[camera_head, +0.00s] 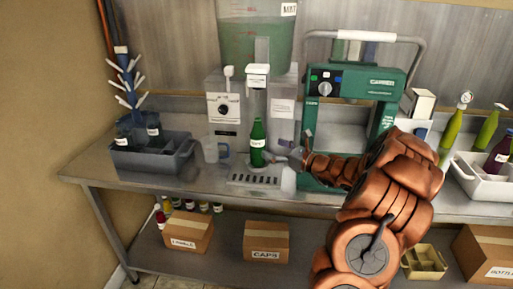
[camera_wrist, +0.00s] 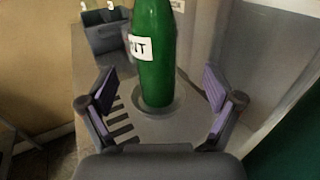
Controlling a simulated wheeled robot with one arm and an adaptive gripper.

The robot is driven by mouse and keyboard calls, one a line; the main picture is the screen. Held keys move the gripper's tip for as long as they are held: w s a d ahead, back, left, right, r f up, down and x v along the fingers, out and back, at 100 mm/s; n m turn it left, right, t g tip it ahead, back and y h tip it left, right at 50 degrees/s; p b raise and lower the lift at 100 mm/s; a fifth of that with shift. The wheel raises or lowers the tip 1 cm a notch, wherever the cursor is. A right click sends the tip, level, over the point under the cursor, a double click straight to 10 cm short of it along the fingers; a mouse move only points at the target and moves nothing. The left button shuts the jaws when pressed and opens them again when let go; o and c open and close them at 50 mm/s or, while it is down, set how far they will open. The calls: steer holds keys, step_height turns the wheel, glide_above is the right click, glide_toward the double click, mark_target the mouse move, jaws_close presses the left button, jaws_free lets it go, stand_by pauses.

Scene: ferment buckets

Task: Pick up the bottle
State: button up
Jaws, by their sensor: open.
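The green bottle (camera_head: 257,142) stands upright on the base of the filling station, under its nozzle column, in the head view. In the wrist view the bottle (camera_wrist: 153,60) stands upright on a round spot, with a white label on its side. My gripper (camera_wrist: 165,92) is open, with one purple-padded finger to the left and one to the right of the bottle's lower part. Neither finger appears to touch it. In the head view my gripper (camera_head: 284,158) is small and just right of the bottle; its fingers are hard to make out there.
A slotted drip grate (camera_head: 254,180) lies in front of the bottle. A green capping machine (camera_head: 352,82) stands to the right behind my arm. A white crate (camera_head: 485,182) with bottles is far right.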

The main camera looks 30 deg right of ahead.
mark_target(265, 145)
steer(key=p+x, duration=0.1)
steer(key=x, duration=0.4)
steer(key=shift+w+a+r+p, duration=0.15)
steer(key=shift+a+p, duration=0.25)
steer(key=shift+w+a, duration=0.15)
steer(key=shift+w, duration=0.3)
steer(key=shift+c, duration=0.2)
jaws_close()
